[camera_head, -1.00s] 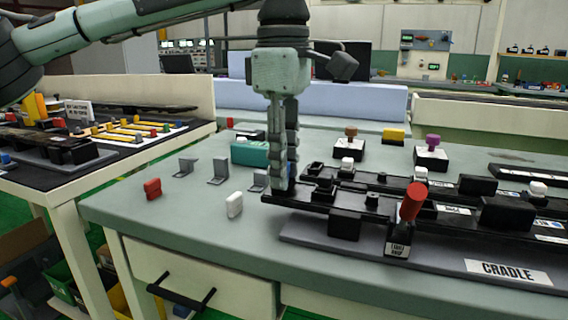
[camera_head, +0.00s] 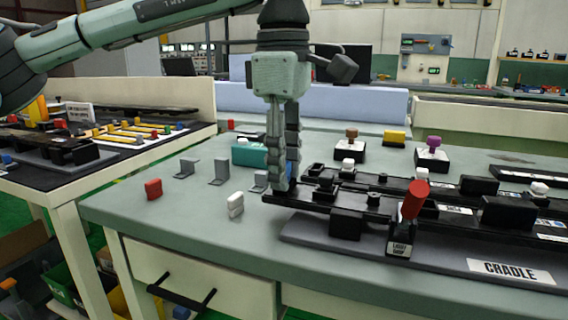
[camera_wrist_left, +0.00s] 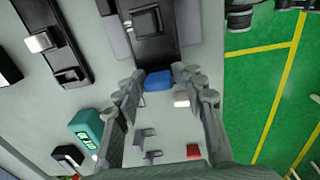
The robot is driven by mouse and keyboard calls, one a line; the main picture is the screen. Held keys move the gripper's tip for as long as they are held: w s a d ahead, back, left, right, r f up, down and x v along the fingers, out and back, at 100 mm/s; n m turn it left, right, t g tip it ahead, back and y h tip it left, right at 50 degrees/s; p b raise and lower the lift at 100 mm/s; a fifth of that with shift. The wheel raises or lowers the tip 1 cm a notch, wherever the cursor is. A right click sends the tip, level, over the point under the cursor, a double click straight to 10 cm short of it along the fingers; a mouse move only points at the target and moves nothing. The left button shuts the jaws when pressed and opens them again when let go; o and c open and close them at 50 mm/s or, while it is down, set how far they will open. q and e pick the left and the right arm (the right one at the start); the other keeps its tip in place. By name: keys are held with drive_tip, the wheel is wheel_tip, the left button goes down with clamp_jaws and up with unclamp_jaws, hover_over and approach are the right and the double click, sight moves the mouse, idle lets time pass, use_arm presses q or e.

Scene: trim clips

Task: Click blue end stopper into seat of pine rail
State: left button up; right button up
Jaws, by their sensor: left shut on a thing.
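The blue end stopper (camera_wrist_left: 158,80) sits between the fingertips of my left gripper (camera_head: 282,188), which is shut on it. In the head view the fingers hide nearly all of the stopper. In the left wrist view the stopper is at the near end of a black rail (camera_wrist_left: 152,48), in line with it. I cannot tell whether it touches the seat or is fully in it. In the head view this front rail (camera_head: 330,208) lies on a grey base, its left end beside the fingertips. Its name label is too small to read. My right gripper is not in view.
A red block (camera_head: 153,189), a white block (camera_head: 235,205) and several grey brackets (camera_head: 219,171) stand left of the rail. A teal box (camera_head: 249,152) is behind the gripper. A red-topped post (camera_head: 415,200) stands in front of the rail.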

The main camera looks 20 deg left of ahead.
use_arm(q)
drive_tip(key=o, duration=0.7)
drive_tip(key=shift+s+d+f+g, duration=0.1)
drive_tip(key=shift+f+g, duration=0.05)
drive_tip(key=shift+f, duration=0.3)
drive_tip(key=shift+s+f+g, duration=0.1)
drive_tip(key=shift+f+g, duration=0.05)
drive_tip(key=shift+f, duration=0.25)
drive_tip(key=shift+o, duration=0.5)
drive_tip(key=shift+w+f, duration=0.1)
drive_tip(key=shift+w, duration=0.05)
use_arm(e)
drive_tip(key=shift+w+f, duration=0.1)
use_arm(q)
drive_tip(key=shift+w+r, duration=0.1)
drive_tip(key=shift+r, duration=0.2)
